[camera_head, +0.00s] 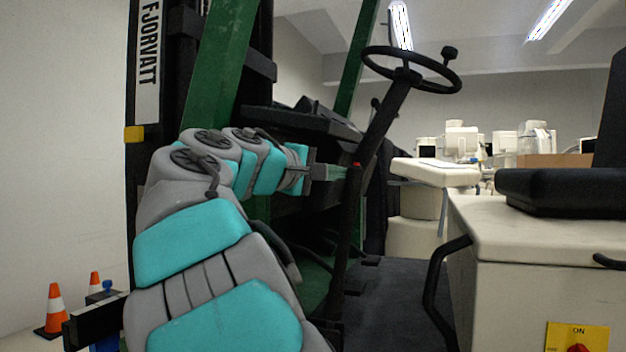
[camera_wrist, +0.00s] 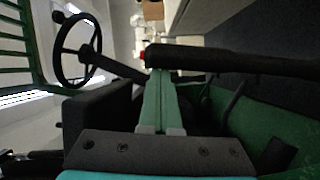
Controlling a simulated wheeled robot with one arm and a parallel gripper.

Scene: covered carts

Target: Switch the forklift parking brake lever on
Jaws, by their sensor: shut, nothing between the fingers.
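The parking brake lever (camera_head: 346,240) is a long black bar with a red tip, standing nearly upright beside the steering column. In the wrist view the lever (camera_wrist: 230,61) runs across from the right edge, its red end near the middle. My gripper (camera_head: 343,172) is shut and empty, with its green fingers pointing right at the lever's upper end. In the wrist view my gripper (camera_wrist: 160,72) has its fingertips right at the lever near the red end. I cannot tell whether they touch it. The lower end of the lever is hard to make out.
The steering wheel (camera_head: 411,70) is above and right of my gripper. The black seat (camera_head: 560,190) sits on the cream body (camera_head: 520,235) at right. The dark floor (camera_head: 395,300) between is clear. Orange cones (camera_head: 54,308) stand at lower left.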

